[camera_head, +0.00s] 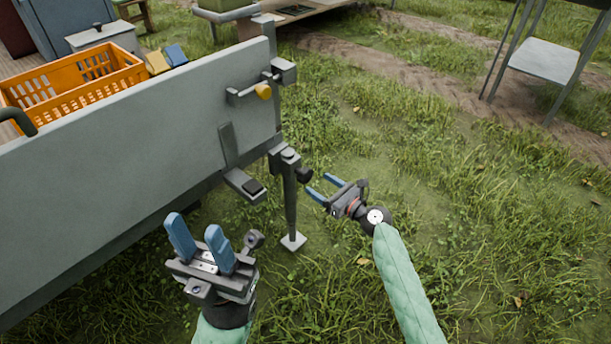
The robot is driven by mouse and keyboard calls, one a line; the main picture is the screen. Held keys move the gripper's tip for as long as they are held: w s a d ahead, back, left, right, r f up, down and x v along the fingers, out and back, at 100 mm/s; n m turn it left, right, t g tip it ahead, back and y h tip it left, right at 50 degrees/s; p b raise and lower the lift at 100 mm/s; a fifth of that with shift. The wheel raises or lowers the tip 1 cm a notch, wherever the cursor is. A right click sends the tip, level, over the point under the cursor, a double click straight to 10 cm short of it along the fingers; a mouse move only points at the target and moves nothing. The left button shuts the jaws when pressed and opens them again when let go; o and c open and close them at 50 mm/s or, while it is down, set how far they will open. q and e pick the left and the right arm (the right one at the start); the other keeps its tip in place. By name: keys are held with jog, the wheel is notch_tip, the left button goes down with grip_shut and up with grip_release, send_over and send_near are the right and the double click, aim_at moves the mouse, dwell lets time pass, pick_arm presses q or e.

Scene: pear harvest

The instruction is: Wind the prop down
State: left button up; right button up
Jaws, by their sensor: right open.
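The prop (290,205) is a grey upright post at the near corner of the grey trailer. It has a square foot plate (293,241) at grass level; I cannot tell whether the plate presses on the ground. A black knob (304,175) sticks out from the prop's upper part to the right. My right gripper (318,186) is open and empty, its blue fingers pointing left towards the knob, just short of it in the picture. My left gripper (193,227) is open and empty, fingers up, in front of the trailer side, left of the prop.
The trailer's side panel (130,130) fills the left, with a yellow-ended latch handle (262,91) and a bracket (245,186) near the prop. An orange crate (75,82) stands in the trailer. Grass right of the prop is clear; a metal stand (543,60) is at the back right.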

aim_at(309, 177)
jog(key=b+x, duration=0.1)
jog(key=x, duration=0.4)
jog(key=shift+w+a, duration=0.25)
jog(key=shift+a, duration=0.05)
jog(key=shift+w+a, duration=0.45)
jog(key=shift+w, duration=0.05)
jog(key=shift+c, duration=0.4)
jog(key=c, duration=0.9)
jog(key=shift+n, duration=0.3)
